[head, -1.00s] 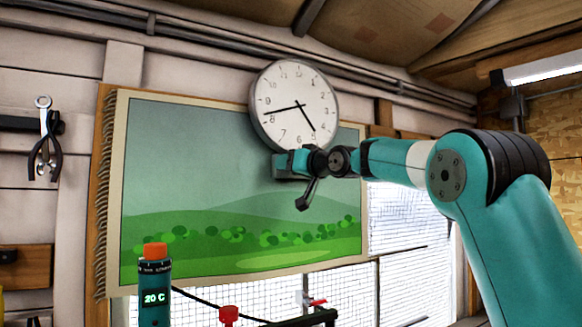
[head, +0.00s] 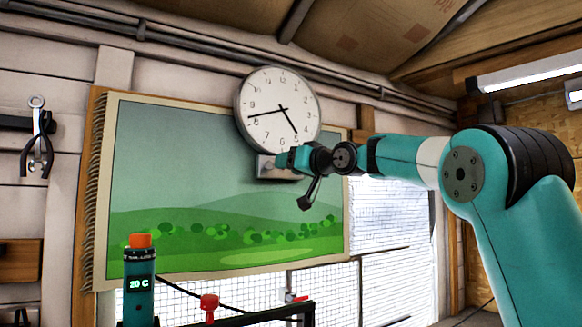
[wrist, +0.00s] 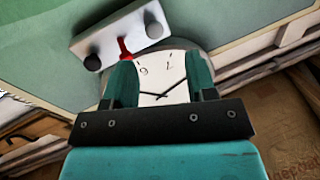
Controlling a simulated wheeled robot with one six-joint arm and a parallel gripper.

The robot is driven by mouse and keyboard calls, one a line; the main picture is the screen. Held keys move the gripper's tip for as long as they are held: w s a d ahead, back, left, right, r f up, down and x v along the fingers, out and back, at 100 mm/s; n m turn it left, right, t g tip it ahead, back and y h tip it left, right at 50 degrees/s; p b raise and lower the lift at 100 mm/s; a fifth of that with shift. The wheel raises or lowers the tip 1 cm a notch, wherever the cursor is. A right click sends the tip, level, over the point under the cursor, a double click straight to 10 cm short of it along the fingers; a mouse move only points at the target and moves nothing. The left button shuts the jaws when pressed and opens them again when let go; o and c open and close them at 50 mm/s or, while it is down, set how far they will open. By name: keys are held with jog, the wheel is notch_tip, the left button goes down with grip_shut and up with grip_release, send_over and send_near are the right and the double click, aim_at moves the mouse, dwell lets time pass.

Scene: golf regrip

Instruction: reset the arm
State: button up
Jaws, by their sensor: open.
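My teal arm reaches in from the right of the head view, its elbow bent high. My gripper (head: 284,161) is at the arm's far end, in front of the picture panel and just below the wall clock (head: 278,108). In the wrist view my gripper (wrist: 160,80) has its two teal fingers spread apart, with nothing held between them. The white clock face (wrist: 158,72) shows beyond the gap. I cannot tell the exact distance from the fingers to the wall.
A pale plate (wrist: 120,32) with round knobs and a red part is near the fingers; a grey box (head: 268,168) shows below the clock. The green landscape panel (head: 190,150) covers the wall. Pliers (head: 38,140) hang left.

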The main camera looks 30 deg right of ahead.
jog(key=s+a+f+n+g+y, duration=0.1)
jog(key=s+a+f+g, duration=0.4)
jog(key=s+a+f, duration=0.4)
jog(key=s+a+f+n+g, duration=0.1)
jog(key=s+a+f+g, duration=0.35)
jog(key=a+f, duration=0.55)
jog(key=s+f+n+g+h, duration=0.1)
jog(key=s+f+g, duration=0.3)
jog(key=s+f, duration=0.5)
jog(key=s+f+n+g, duration=0.3)
jog(key=s+f, duration=0.7)
jog(key=s, duration=0.8)
jog(key=shift+s+a+f+g+h+b, duration=0.15)
jog(key=shift+a+g+h+b, duration=0.15)
jog(key=shift+a+g+h, duration=0.2)
jog(key=shift+c, duration=0.9)
jog(key=shift+a, duration=0.1)
